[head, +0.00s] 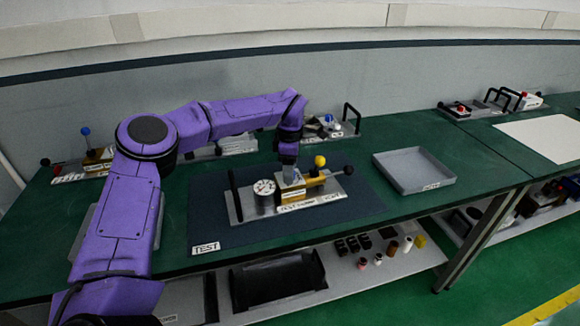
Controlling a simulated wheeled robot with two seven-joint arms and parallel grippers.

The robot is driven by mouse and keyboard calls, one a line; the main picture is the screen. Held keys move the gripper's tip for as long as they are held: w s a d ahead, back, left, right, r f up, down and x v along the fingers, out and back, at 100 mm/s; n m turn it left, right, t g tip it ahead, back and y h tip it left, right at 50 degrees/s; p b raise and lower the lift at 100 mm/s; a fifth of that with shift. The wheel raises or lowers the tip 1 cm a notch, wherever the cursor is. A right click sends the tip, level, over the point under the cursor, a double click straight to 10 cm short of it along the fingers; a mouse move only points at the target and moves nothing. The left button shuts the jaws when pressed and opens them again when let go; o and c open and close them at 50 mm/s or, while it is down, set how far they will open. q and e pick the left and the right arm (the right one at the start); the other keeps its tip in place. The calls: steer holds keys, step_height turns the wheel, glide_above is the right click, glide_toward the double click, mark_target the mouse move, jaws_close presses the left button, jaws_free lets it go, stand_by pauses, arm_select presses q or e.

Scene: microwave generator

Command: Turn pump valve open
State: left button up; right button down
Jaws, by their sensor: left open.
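A pump-valve unit stands on a dark mat (340,208) on the green bench. Its grey base plate (238,208) carries a round dial gauge (264,190), a brass-coloured valve block (291,194), a yellow ball knob (320,161) and a black ball at the right end (348,170). A black upright handle (234,190) stands at its left end. My left gripper (289,172) points down right over the valve block, left of the yellow knob. It is open; its fingers are small, and I cannot tell whether they touch the block. My right gripper is out of view.
An empty grey tray (413,170) is right of the mat. More fixtures stand behind, including one with a black handle (335,125) and one with a blue knob (86,133). A lower shelf holds a black bin (277,275) and small bottles (392,247).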

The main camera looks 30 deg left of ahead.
arm_select(q)
steer(key=shift+w+f, duration=0.25)
steer(key=shift+w, duration=0.1)
steer(key=shift+s+r, duration=0.25)
steer(key=shift+s, duration=0.1)
steer(key=shift+c, duration=0.9)
steer(key=shift+s+r, duration=0.15)
steer(key=shift+s, duration=0.1)
steer(key=c, duration=0.9)
steer(key=shift+o, duration=0.2)
steer(key=shift+w, duration=0.15)
